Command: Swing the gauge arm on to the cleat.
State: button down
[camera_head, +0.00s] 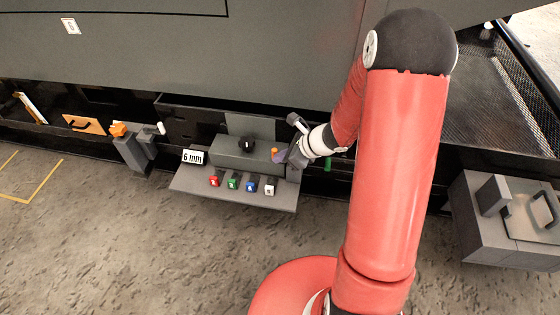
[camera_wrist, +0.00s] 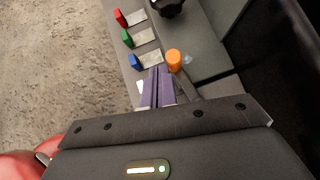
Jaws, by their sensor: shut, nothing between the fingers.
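My gripper (camera_wrist: 158,72) is shut and empty, its purple fingers side by side in the wrist view. An orange knob (camera_wrist: 174,60) stands just to the right of the fingertips, very close; I cannot tell whether they touch. A dark bar (camera_wrist: 205,88) runs from near this knob toward my gripper and may be the gauge arm. In the head view my gripper (camera_head: 283,156) is at the right end of the grey bench (camera_head: 236,192), beside the orange knob (camera_head: 274,151). I cannot make out the cleat for certain.
Red (camera_head: 214,179), green (camera_head: 233,181), blue (camera_head: 251,183) and white (camera_head: 269,187) blocks line the bench front. A black knob (camera_head: 246,143) and a "6 mm" sign (camera_head: 194,157) are behind them. Grey fixtures stand left (camera_head: 131,152) and right (camera_head: 480,215). The floor in front is clear.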

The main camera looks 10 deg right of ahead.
jog(key=shift+w+a, duration=0.15)
jog(key=shift+w, duration=0.3)
dwell(0.6)
